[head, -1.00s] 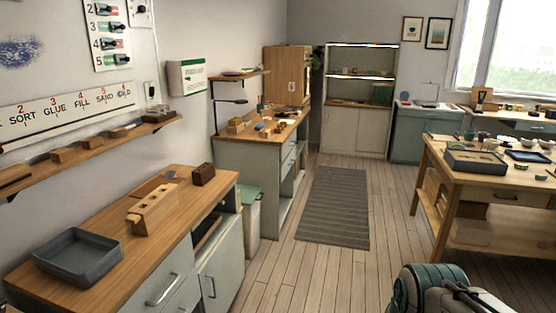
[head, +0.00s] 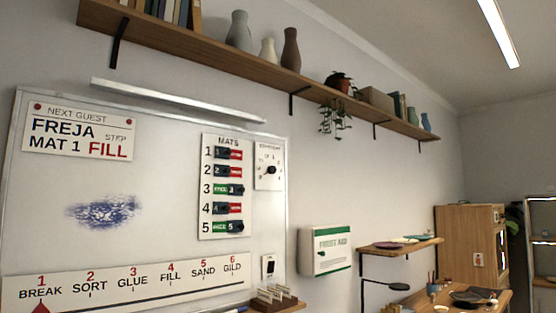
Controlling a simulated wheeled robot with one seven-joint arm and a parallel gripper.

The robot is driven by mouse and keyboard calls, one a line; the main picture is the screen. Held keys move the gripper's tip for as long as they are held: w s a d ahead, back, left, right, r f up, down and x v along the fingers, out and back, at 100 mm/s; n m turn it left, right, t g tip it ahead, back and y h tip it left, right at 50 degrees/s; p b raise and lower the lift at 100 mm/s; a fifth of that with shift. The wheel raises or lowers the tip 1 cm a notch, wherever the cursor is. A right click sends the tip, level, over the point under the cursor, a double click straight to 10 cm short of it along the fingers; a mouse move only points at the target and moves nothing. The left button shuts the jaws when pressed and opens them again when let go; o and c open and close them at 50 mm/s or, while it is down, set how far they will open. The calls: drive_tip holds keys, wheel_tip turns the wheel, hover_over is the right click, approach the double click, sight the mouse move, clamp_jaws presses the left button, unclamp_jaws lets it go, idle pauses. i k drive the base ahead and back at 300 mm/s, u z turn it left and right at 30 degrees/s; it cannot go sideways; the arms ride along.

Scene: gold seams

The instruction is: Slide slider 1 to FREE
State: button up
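The mats panel (head: 220,187) hangs on the right part of the whiteboard, with rows numbered 1 to 5. Slider 1 (head: 223,153) is in the top row; its dark knob sits at the left and a red label shows to its right. Sliders 2 (head: 222,171) and 4 (head: 222,209) look the same, knob left and red showing. Sliders 3 (head: 235,189) and 5 (head: 235,227) have the knob at the right with green showing at the left. My gripper is not in view.
A dial plate (head: 270,166) is just right of the panel. A long wooden shelf (head: 270,75) with vases and books runs above. A step strip (head: 120,282) lies below. A first aid box (head: 326,250) hangs to the right.

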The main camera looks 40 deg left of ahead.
sight(224, 152)
drive_tip(key=u, duration=0.6)
drive_tip(key=i, duration=1.05)
drive_tip(key=u, duration=1)
